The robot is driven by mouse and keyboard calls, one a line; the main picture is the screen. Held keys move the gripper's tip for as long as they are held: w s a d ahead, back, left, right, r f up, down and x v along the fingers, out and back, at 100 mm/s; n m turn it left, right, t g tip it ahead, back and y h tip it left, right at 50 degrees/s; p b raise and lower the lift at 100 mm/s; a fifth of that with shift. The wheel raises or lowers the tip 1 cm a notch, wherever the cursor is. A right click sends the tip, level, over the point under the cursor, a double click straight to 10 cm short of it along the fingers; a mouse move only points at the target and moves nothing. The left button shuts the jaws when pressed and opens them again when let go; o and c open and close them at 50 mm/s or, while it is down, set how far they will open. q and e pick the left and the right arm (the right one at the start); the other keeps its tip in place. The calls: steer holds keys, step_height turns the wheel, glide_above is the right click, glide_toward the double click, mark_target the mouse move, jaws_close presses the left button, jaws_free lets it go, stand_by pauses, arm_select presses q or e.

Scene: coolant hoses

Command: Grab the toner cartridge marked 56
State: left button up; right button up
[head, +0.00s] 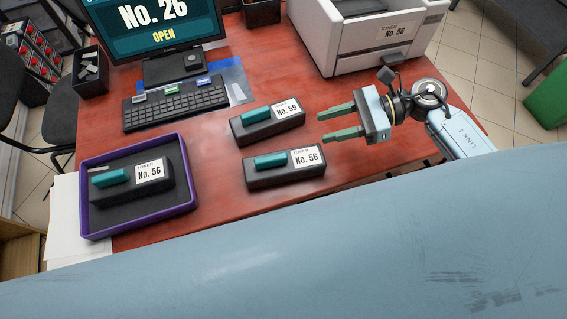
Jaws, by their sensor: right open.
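A black toner cartridge marked No. 56 (284,178) with a teal grip lies on the red desk near its front middle. A second cartridge marked No. 56 (131,196) lies inside a purple-rimmed tray (190,189) at the left. A cartridge marked No. 59 (268,132) lies just behind the first one. My right gripper (337,124) is open and empty, its green fingers pointing left, to the right of the No. 59 and No. 56 cartridges and apart from both. My left gripper is not in view.
A printer labelled No. 56 (350,45) stands at the back right. A keyboard (176,103) and a monitor reading No. 26 OPEN (150,22) are at the back left. A dark bin (91,73) stands at the desk's left edge. The desk's right front is clear.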

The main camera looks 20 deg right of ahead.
mark_target(283, 155)
steer(key=shift+n+g+h, duration=0.4)
steer(key=shift+n+g, duration=0.3)
steer(key=shift+n, duration=0.1)
steer(key=a+f, duration=0.1)
steer(key=a, duration=0.1)
steer(key=a+f, duration=0.2)
steer(key=s+a+f+p, duration=0.1)
steer(key=a, duration=0.1)
steer(key=shift+a+f, duration=0.15)
steer(key=shift+f, duration=0.05)
steer(key=x, duration=0.4)
steer(key=shift+s+a+r+p, duration=0.1)
steer(key=shift+a+p, duration=0.05)
steer(key=shift+p, duration=0.2)
steer(key=shift+a+f, duration=0.25)
steer(key=shift+a, duration=0.15)
jaws_close()
